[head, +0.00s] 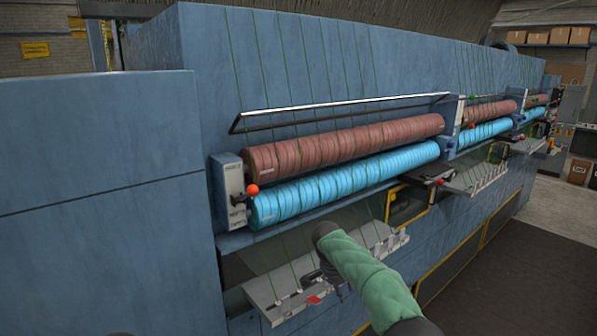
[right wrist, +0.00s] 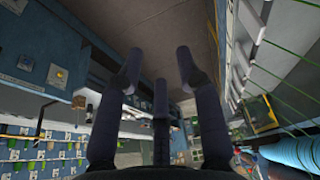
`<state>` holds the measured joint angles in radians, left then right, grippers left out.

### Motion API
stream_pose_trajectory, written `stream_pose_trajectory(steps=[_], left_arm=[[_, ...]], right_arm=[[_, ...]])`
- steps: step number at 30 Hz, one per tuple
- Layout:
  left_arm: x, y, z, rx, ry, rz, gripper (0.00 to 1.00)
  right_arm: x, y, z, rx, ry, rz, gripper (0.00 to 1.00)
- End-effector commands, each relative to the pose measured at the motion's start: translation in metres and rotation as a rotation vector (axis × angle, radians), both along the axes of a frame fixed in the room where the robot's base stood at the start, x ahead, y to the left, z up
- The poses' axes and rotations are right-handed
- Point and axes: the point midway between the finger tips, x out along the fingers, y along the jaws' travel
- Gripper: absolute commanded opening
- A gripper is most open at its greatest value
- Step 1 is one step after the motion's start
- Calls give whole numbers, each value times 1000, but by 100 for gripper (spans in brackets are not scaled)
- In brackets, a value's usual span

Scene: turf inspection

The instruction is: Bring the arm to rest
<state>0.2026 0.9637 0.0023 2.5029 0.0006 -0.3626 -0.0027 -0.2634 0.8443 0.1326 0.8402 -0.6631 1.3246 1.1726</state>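My right arm (head: 370,275), in a green sleeve, reaches in from the bottom right of the head view. My right gripper (head: 334,287) is partly hidden behind it, in front of the grey tray (head: 272,306) under the rollers. I cannot tell whether it touches the tray. In the right wrist view the dark fingers of my right gripper (right wrist: 158,68) are spread apart with nothing between them. My left arm and gripper are not in view.
A blue machine (head: 110,140) fills the left and middle. It carries a red-brown roller (head: 345,143) above a light-blue roller (head: 345,185), with green strands and a red knob (head: 252,190). Dark floor (head: 500,275) lies clear at the right.

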Motion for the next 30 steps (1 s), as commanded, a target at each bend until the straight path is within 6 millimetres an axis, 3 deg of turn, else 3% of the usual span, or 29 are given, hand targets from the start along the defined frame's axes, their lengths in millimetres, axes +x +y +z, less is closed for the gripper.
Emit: stream_pose_trajectory(steps=[8, 14, 18, 21, 27, 30], left_arm=[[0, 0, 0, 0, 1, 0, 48], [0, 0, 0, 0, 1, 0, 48], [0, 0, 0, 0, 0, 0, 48], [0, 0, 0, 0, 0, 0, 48], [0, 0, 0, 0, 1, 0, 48], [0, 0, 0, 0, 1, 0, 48]], right_arm=[[-12, 3, -81, 66, 78, 151, 36], [-50, 8, -177, 175, 155, 304, 36], [-98, 13, -249, 285, 193, 408, 36], [-140, 16, -292, 361, 207, 461, 36], [-236, 21, -353, 486, 206, 516, 36], [-285, 21, -371, 528, 196, 522, 36]])
